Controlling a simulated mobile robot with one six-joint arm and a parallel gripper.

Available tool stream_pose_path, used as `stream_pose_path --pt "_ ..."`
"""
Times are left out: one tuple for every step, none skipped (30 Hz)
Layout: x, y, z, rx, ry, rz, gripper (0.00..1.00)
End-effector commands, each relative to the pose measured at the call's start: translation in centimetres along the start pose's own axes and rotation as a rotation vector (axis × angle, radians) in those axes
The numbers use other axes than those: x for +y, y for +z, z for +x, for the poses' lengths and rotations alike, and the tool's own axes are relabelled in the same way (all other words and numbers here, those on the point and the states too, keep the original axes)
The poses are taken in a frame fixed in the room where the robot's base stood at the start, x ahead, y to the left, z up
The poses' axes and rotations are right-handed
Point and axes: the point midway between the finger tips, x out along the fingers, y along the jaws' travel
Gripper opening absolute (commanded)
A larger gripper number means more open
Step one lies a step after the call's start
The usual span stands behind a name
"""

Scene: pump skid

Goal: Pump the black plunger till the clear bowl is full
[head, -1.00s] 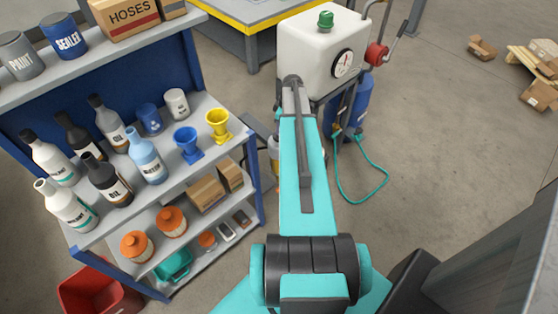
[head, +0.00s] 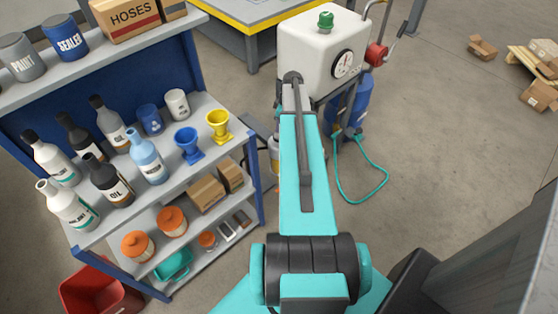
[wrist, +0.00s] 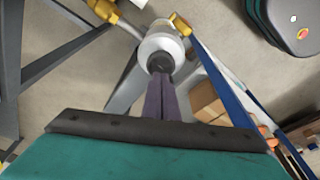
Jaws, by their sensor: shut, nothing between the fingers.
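The black plunger (wrist: 160,62) shows in the wrist view as a round dark knob on top of a pale round pump head. My gripper (wrist: 161,80) reaches up from the bottom of that view, its two dark fingers closed side by side with nothing between them. The fingertips are right at the knob; I cannot tell whether they touch it. In the head view my arm hides the gripper and the plunger. A small pale cylinder (head: 274,155) shows just left of my arm there, partly hidden. I cannot make out the clear bowl or its level.
A blue shelf unit (head: 190,60) with bottles, funnels and boxes is at the left. A teal hose (head: 362,195) lies on open floor at the right.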

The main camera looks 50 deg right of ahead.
Motion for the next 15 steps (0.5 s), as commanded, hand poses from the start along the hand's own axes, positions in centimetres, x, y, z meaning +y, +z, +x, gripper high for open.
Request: stream_pose_path --pt "0.0 -0.1 -0.5 0.000 0.001 0.000 0.00" --pt "0.0 -0.1 -0.7 0.000 0.001 0.000 0.00" --pt "0.0 -0.2 -1.0 0.000 0.001 0.000 0.00" --pt "0.0 -0.2 -1.2 0.000 0.001 0.000 0.00" --pt "0.0 -0.3 -1.4 0.000 0.001 0.000 0.00" --pt "0.0 -0.3 -1.6 0.000 0.001 0.000 0.00" --pt "0.0 -0.3 -1.8 0.000 0.001 0.000 0.00" --pt "0.0 -0.4 -2.0 0.000 0.001 0.000 0.00" --pt "0.0 -0.4 -2.2 0.000 0.001 0.000 0.00" --pt "0.0 -0.5 -2.4 0.000 0.001 0.000 0.00" --pt "0.0 -0.5 -2.6 0.000 0.001 0.000 0.00" --pt "0.0 -0.6 -2.9 0.000 0.001 0.000 0.00" --pt "0.0 -0.6 -3.1 0.000 0.001 0.000 0.00" --pt "0.0 -0.6 -3.2 0.000 0.001 0.000 0.00" --pt "0.0 -0.7 -3.5 0.000 0.001 0.000 0.00"
